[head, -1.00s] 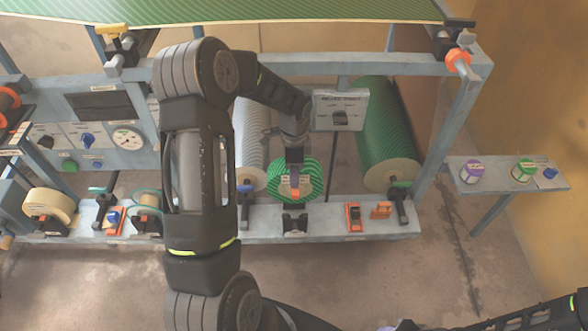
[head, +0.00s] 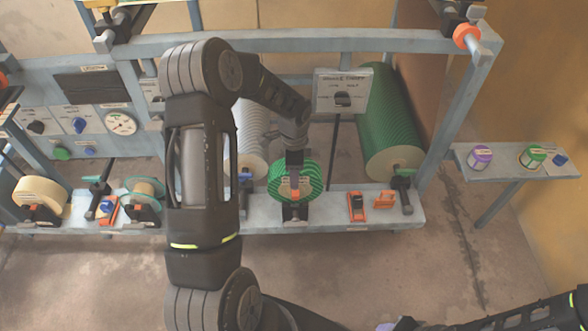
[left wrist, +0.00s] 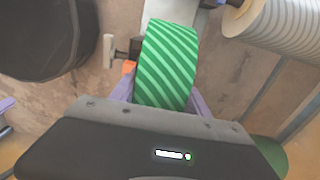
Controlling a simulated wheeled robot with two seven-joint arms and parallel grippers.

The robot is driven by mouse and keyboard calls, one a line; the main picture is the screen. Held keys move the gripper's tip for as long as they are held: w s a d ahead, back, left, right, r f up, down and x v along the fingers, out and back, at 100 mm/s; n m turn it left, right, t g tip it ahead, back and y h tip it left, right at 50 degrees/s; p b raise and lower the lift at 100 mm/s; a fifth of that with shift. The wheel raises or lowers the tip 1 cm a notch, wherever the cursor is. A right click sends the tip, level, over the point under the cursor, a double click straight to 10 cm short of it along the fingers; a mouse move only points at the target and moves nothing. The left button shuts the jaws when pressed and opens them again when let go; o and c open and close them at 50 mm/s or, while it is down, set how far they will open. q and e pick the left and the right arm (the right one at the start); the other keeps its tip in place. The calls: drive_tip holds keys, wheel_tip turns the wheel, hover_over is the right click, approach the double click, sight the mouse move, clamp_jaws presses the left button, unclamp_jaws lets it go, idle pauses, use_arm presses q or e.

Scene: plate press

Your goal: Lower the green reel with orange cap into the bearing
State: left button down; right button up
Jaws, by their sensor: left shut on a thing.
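The green striped reel (head: 278,182) is in my left gripper (head: 295,172), which reaches down on it from above. Its orange cap (head: 296,194) faces the front. In the left wrist view the reel (left wrist: 168,65) fills the space between the pale purple fingers, with a bit of orange (left wrist: 129,67) at its left. The black bearing (head: 294,212) stands on the grey bench right below the reel's front end. The reel overlaps its top in the picture; I cannot tell whether they touch. My right gripper (head: 390,327) shows only as a cut-off tip at the bottom edge.
A grey roll (head: 247,150) stands left of the reel and a large green roll (head: 385,120) right. A sign box (head: 342,91) on a post is behind. Orange clamps (head: 357,206) lie on the bench (head: 330,218) to the right. A side shelf (head: 510,165) holds small reels.

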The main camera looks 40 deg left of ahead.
use_arm(q)
drive_tip(key=shift+w+f+b, duration=0.1)
drive_tip(key=shift+f+b, duration=1.8)
drive_tip(key=shift+f, duration=1.05)
drive_tip(key=c, duration=0.8)
unclamp_jaws()
drive_tip(key=o, duration=0.4)
drive_tip(key=shift+c, duration=0.2)
drive_tip(key=shift+f, duration=0.1)
